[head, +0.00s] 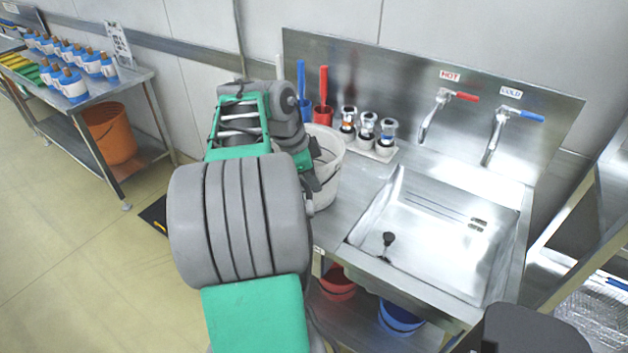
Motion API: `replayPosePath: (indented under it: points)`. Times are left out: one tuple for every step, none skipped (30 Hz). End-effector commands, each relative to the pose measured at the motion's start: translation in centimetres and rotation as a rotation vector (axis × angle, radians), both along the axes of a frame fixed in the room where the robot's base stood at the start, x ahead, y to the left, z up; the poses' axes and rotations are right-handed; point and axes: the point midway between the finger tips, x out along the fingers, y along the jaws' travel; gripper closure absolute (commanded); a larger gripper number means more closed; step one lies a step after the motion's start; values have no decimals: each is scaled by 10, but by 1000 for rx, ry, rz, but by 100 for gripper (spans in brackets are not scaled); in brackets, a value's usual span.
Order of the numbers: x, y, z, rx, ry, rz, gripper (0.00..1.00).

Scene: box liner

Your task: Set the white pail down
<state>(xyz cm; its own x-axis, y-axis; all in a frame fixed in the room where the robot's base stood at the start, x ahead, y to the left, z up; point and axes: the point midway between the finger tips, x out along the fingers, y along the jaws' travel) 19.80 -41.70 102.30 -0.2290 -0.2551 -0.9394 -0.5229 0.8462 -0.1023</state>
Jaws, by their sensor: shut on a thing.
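The white pail (329,172) is on or just above the left end of the steel sink counter (345,223), partly hidden behind my arm. It looks upright. I cannot tell whether its base touches the counter. My gripper (314,176) is at the pail's left side, shut on the pail. My forearm hides the fingertips and the left part of the pail.
A tray of several bottles (368,135) stands just right of the pail. Red (323,95) and blue (302,85) handled tools stand behind it. The sink basin (435,240) is to the right. Red (338,284) and blue (402,317) buckets sit below.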

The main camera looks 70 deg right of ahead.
Motion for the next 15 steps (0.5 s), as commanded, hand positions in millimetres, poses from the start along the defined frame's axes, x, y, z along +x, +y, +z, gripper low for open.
replayPosePath:
  points:
    - [0, -1, 0, -3, -2, 1, 100]
    - [0, -1, -1, -4, -3, 1, 100]
    - [0, -1, -1, -4, -3, 1, 100]
    - [0, -1, -1, -4, -3, 1, 100]
    - [0, -1, -1, -4, -2, 0, 100]
    - [0, -1, -1, -4, -2, 0, 100]
    - [0, -1, -1, -4, -2, 0, 100]
    - [0, -1, -2, -4, -2, 0, 100]
    - [0, 0, -4, -4, -2, 0, 100]
    - [0, 0, -5, -4, -2, 0, 100]
    - [0, 0, -4, -2, -1, 1, 91]
    - [0, 0, -4, -2, -1, 1, 88]
    - [0, 0, -4, -2, -1, 1, 86]
    - [0, 0, -4, -2, -1, 1, 83]
    - [0, 0, -3, -2, -1, 1, 80]
